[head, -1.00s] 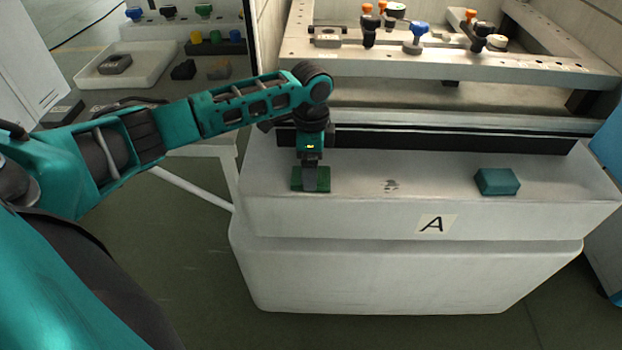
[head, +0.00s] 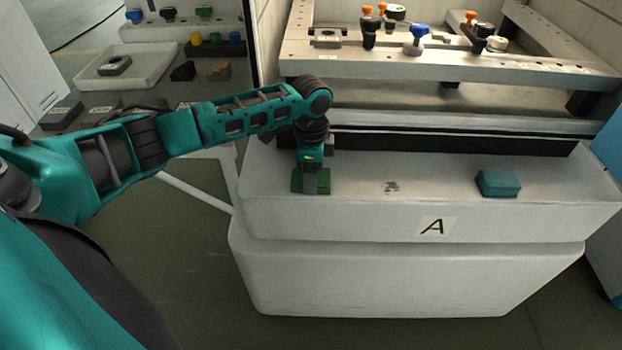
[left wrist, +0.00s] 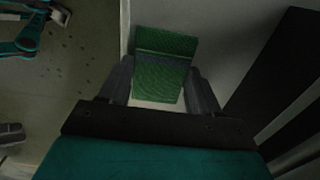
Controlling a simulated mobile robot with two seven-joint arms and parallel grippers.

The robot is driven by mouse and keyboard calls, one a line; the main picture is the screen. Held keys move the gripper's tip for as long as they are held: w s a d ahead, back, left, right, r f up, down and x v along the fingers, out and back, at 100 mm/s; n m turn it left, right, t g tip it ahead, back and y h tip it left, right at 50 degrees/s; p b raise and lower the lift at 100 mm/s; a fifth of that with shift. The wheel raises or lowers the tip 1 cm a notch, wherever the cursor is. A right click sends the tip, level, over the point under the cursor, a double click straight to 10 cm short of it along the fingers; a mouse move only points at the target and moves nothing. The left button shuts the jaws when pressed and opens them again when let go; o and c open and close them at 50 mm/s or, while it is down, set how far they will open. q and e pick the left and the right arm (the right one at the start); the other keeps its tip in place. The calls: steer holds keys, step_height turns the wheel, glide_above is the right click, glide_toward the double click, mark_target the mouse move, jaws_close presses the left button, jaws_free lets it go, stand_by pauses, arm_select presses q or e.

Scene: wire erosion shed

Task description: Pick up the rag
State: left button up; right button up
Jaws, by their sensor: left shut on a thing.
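A green, woven-looking cloth, which I take as the rag (head: 297,185), is at the left end of the white ledge marked A. My left gripper (head: 311,186) points down over it, and its fingers hide the middle of the cloth. In the left wrist view the rag (left wrist: 162,75) shows between the two grey fingers of the left gripper (left wrist: 160,92). A crease or fold runs across it. The left gripper is shut on the rag, which appears to be still at ledge height. My right gripper is out of view.
A teal block (head: 498,183) sits on the white ledge (head: 440,200) to the right, with a dark smudge (head: 391,187) between. Behind is a metal frame (head: 450,68) with knobs and clamps. At the left back, a white tray (head: 150,75) stands among small parts.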

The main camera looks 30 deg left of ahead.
arm_select(q)
steer(key=shift+c, duration=0.6)
steer(key=shift+r, duration=0.55)
step_height(320, 180, up, 19)
steer(key=p, duration=0.3)
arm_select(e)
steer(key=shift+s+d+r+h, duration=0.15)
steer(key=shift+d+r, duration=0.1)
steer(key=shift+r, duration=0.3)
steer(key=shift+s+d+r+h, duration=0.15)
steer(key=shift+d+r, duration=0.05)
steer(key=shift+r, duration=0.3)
arm_select(q)
steer(key=o, duration=0.5)
steer(key=c, duration=0.4)
